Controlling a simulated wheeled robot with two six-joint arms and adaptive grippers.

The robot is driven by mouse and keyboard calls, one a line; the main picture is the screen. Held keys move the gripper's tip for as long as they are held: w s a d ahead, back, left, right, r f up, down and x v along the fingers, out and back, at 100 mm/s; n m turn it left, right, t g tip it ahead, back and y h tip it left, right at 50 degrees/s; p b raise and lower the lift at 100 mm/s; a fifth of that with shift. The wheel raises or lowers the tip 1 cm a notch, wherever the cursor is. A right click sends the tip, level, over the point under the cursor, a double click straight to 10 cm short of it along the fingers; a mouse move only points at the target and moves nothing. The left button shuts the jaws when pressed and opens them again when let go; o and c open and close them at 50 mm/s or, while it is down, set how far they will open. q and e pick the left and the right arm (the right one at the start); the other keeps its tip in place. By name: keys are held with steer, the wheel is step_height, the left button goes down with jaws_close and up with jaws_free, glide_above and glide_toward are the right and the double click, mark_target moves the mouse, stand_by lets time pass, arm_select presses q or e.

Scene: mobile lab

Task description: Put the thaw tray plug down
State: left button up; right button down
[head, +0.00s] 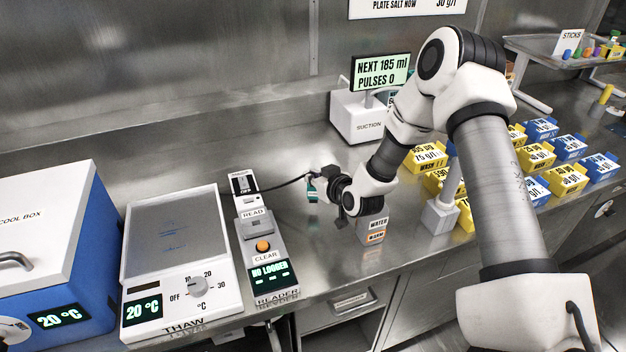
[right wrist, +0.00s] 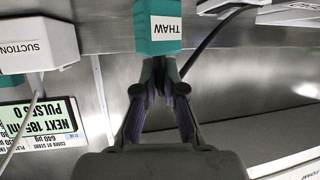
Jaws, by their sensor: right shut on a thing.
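The thaw tray plug is a teal block marked THAW; it shows in the head view (head: 312,189) and in the right wrist view (right wrist: 158,28). My right gripper (head: 322,183) is shut on it; in the right wrist view the fingertips (right wrist: 158,68) meet at the plug's near end. The plug appears held over the steel bench; its exact height I cannot tell. A black cable (head: 283,184) runs between the plug area and the white unit behind the reader. The thaw tray (head: 170,235), white with a grey plate, reads 20 °C. My left gripper is out of view.
The reader (head: 264,248) with an orange button stands left of the plug. The blue cool box (head: 75,255) is at far left. A WATER block (head: 374,225) stands close right of my gripper, the suction unit (head: 362,117) behind. Bare bench (head: 318,240) lies between reader and WATER block.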

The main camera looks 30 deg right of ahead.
steer(key=shift+f, duration=0.95)
steer(key=shift+f+b, duration=0.4)
steer(key=shift+f, duration=0.15)
steer(key=c, duration=1.3)
jaws_free()
